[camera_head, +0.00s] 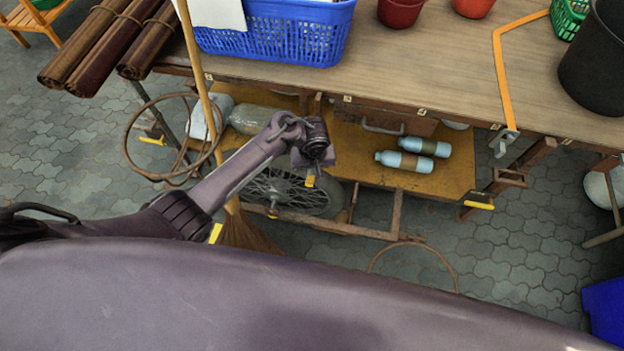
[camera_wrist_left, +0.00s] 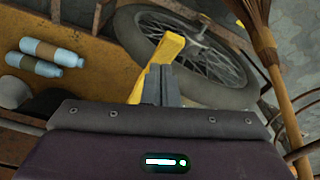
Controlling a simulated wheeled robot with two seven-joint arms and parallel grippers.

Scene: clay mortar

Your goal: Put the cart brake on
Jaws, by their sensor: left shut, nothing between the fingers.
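The wooden cart (camera_head: 430,80) stands ahead, with a spoked wheel (camera_head: 285,190) under its lower shelf. A yellow lever (camera_wrist_left: 168,48), which looks like the brake, stands beside the wheel in the left wrist view. A small yellow piece (camera_head: 310,181) shows just below my gripper in the head view. My left gripper (camera_head: 314,163) is shut and empty, in front of the wheel. In the left wrist view its fingertips (camera_wrist_left: 161,72) overlap the yellow lever, hiding part of it. I cannot tell whether they touch. My right gripper is not in view.
Two pale blue bottles (camera_head: 412,153) lie on the lower shelf (camera_head: 350,150). A broom (camera_head: 245,232) leans at the cart's left, near my arm, with rusty hoops (camera_head: 127,150) beyond it. A blue basket (camera_head: 290,35) sits on top. Paved floor (camera_head: 520,250) is open at the right.

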